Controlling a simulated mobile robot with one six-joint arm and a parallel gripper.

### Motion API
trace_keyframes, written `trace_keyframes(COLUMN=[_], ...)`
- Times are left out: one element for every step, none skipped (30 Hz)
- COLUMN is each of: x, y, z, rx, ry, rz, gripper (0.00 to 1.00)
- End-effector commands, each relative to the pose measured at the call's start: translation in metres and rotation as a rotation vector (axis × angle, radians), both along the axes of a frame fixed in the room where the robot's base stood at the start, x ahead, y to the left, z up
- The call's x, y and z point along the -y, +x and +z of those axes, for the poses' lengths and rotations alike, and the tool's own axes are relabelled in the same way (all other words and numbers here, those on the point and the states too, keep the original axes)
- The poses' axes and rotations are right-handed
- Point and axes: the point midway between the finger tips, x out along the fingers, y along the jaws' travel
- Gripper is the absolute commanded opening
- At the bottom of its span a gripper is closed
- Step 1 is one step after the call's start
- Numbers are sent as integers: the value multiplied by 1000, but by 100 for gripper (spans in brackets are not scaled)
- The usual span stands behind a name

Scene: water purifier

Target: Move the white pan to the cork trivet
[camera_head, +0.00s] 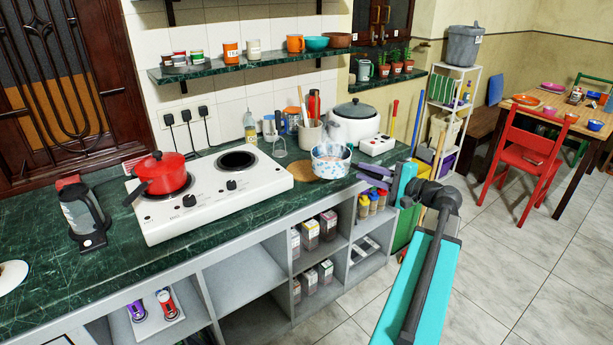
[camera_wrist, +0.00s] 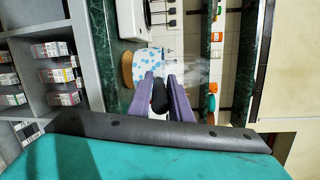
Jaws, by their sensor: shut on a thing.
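In the wrist view the pan (camera_wrist: 148,74) shows ahead of the fingers. My gripper (camera_head: 368,178) has purple fingers and is shut on the pan's black handle (camera_wrist: 159,97), from the right side. The round brown cork trivet (camera_head: 293,168) lies on the counter just left of the pan, partly hidden by it. The trivet also shows in the wrist view (camera_wrist: 127,69). I cannot tell whether the pan touches the counter or the trivet.
A white two-plate stove (camera_head: 215,188) with a red pot (camera_head: 162,172) stands left of the trivet. A utensil holder (camera_head: 310,134) and a large grey-lidded cooker (camera_head: 353,122) stand behind the pan.

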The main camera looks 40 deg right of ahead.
Motion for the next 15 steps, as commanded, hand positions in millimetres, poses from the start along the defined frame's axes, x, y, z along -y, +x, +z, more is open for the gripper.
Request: trace_keyframes(x=[1, 1, 1, 1, 1, 2, 2, 2, 2, 2, 2, 2, 2, 2, 2], y=[0, -1, -1, -1, -1, -1, -1, -2, -2, -2, -2, -2, -2, -2, -2], z=[-10, -13, -16, -19, -21, -23, -24, -25, -27, -27, -28, -28, -28, -28, -28], rx=[4, 4, 4, 4, 3, 3, 3, 3, 3, 4, 4, 4, 4, 4, 4], ry=[0, 0, 0, 0, 0, 0, 0, 0, 0, 0, 0, 0, 0, 0, 0], rz=[-1, -2, -2, -2, -3, -3, -3, -3, -4, -4, -4, -4, -4, -4, -4], gripper=[0, 0, 0, 0, 0, 0, 0, 0, 0, 0, 0, 0, 0, 0, 0])
